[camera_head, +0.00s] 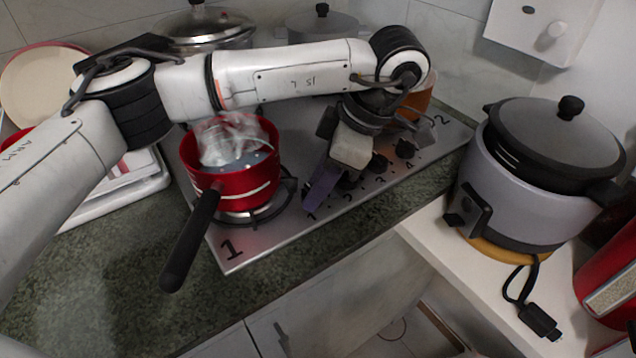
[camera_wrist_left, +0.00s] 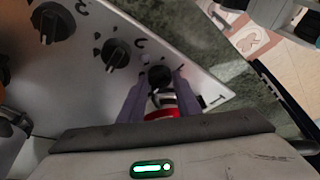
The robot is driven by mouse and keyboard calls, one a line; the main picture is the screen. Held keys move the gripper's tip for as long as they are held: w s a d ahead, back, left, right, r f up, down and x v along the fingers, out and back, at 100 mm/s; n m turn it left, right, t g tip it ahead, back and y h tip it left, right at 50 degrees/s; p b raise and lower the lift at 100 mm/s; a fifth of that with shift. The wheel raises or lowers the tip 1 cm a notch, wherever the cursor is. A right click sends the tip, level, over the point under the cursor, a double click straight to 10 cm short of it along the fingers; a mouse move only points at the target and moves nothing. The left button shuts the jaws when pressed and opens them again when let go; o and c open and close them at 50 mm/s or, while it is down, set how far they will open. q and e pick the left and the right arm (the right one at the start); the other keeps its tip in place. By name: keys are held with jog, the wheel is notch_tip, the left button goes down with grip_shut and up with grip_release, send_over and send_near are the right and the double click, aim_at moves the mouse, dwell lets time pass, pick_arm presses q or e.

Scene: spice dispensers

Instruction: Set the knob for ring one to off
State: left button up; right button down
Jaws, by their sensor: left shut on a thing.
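The steel cooktop (camera_head: 245,245) has a row of dark knobs along its front right edge, with small numbers beside them. My left gripper (camera_head: 318,198), with purple fingers, reaches down at the knob end nearest the number 1 and hides that knob in the head view. In the left wrist view the dark knob for ring one (camera_wrist_left: 158,76) sits between the tips of my left gripper (camera_wrist_left: 155,85), which is shut on it. Two other knobs (camera_wrist_left: 117,55) (camera_wrist_left: 52,22) stand free. The knob's pointer direction is hard to read.
A red pot (camera_head: 232,188) with steaming contents stands on the front left ring, its black handle (camera_head: 190,240) jutting over the counter. An orange pot (camera_head: 420,95) is behind my wrist. A grey cooker (camera_head: 520,200) stands at right on a white surface.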

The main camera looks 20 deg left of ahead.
pick_arm(q)
jog(key=o, duration=1.1)
jog(key=shift+c, duration=0.2)
jog(key=v, duration=1)
jog(key=shift+r+p, duration=0.15)
jog(key=shift+p, duration=0.2)
jog(key=shift+d, duration=0.15)
